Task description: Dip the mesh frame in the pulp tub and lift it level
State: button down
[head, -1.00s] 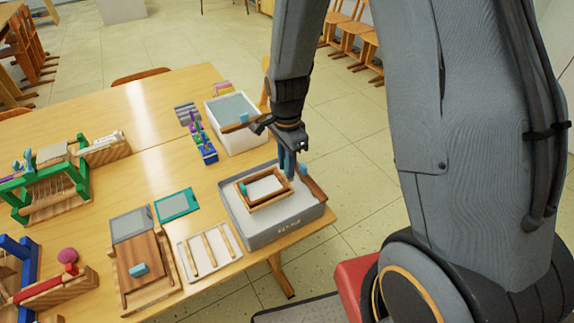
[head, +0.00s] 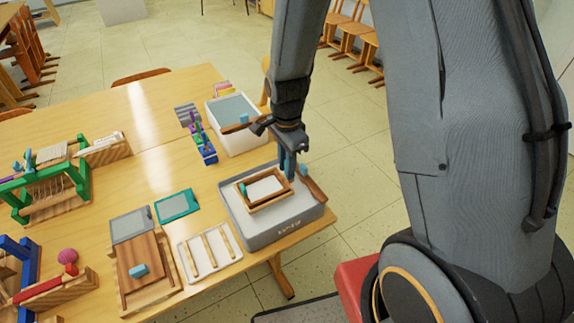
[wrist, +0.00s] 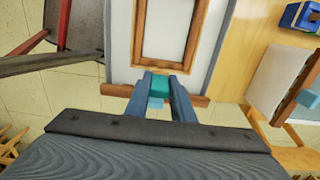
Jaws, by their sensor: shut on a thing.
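The mesh frame (head: 245,204) is a wooden rectangle around a pale sheet, with a teal grip at its edge. It sits within the outline of the grey pulp tub (head: 288,228) and looks roughly level; whether it touches the pulp is unclear. My gripper (wrist: 160,90) is shut on the teal grip (wrist: 160,84) in the wrist view, where the frame's wooden side (wrist: 140,30) extends away from the fingers. In the head view my gripper (head: 290,178) is over the tub's right side.
A wooden bar (head: 313,188) with a light blue block lies along the tub's right rim, close to my fingers. A second white tub (head: 240,137) stands behind. A slatted white rack (head: 210,262), a teal frame (head: 177,205) and a wooden press board (head: 140,262) lie left.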

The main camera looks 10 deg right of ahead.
jog(key=shift+r, duration=0.15)
jog(key=shift+r+p, duration=2)
jog(key=shift+r, duration=0.4)
jog(key=shift+d, duration=0.1)
